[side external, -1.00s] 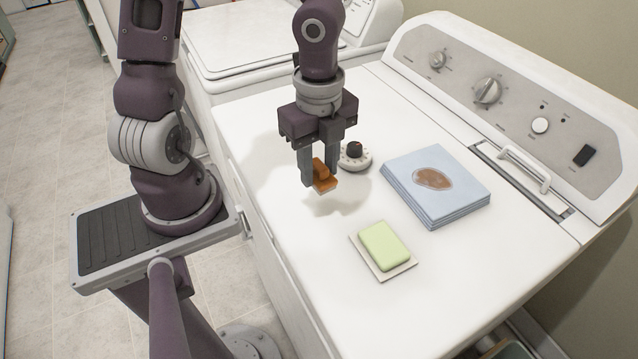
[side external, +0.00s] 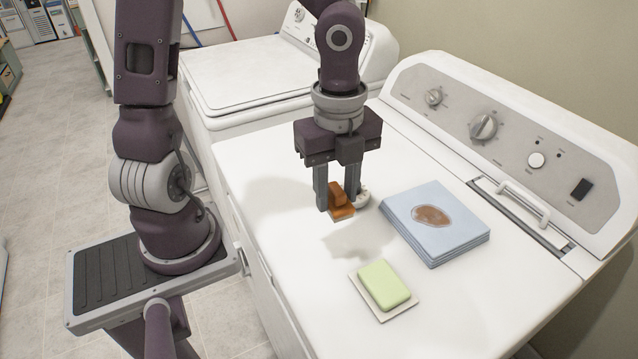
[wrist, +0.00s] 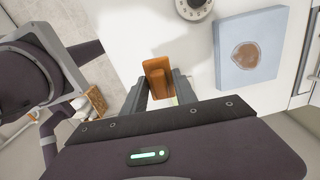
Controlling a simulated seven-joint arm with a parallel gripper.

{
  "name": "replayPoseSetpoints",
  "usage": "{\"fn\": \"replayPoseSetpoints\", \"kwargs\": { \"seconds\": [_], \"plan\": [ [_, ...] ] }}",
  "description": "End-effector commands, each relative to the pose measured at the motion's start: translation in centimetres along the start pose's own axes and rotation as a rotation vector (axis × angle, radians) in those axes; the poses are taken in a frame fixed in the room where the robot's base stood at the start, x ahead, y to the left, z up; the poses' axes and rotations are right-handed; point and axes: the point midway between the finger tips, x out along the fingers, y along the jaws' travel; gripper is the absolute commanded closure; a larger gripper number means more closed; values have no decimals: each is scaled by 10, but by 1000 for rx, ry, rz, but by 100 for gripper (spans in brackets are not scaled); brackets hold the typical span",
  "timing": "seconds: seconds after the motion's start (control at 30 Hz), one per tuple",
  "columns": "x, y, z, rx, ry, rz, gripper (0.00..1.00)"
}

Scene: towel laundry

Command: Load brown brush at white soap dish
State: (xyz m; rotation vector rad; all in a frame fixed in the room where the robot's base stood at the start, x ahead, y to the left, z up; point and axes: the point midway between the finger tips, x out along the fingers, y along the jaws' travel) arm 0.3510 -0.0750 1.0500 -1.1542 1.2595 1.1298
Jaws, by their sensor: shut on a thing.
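My gripper (side external: 340,203) is shut on the brown brush (side external: 341,211), an orange-brown block with a raised grip. It holds the brush above the white washer top, with a shadow below. In the wrist view the brush (wrist: 158,76) sits between the two fingers. A flat, square, white dish (side external: 366,297) lies on the washer top, in front of the gripper and to its right in the side view. A pale green soap bar (side external: 384,284) lies on it and covers most of it. I cannot make out the dish in the wrist view.
A stack of folded blue towels (side external: 437,222) with a brown stain on top lies right of the gripper. A round white dial-like object (side external: 364,199) stands just behind the brush, partly hidden. The washer's control panel (side external: 510,130) rises at the back. The front-left washer top is clear.

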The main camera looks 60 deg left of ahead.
Motion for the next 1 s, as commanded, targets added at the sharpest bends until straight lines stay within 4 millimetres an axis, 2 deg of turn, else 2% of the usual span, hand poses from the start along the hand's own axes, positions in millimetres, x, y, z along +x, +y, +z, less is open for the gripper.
{"fn": "replayPoseSetpoints", "kwargs": {
  "seconds": [0.03,0.2,0.3,0.4,0.57,0.8,1.0],
  "plan": [
    [0,-8,-17,91,7,0,98],
    [3,-28,-68,376,7,5,98],
    [6,-33,-91,501,-1,9,98],
    [8,-35,-106,577,-9,10,98],
    [15,-36,-112,614,-14,13,98],
    [47,-35,-112,612,-13,14,98],
    [65,-36,-111,611,-14,11,98]
  ]
}}
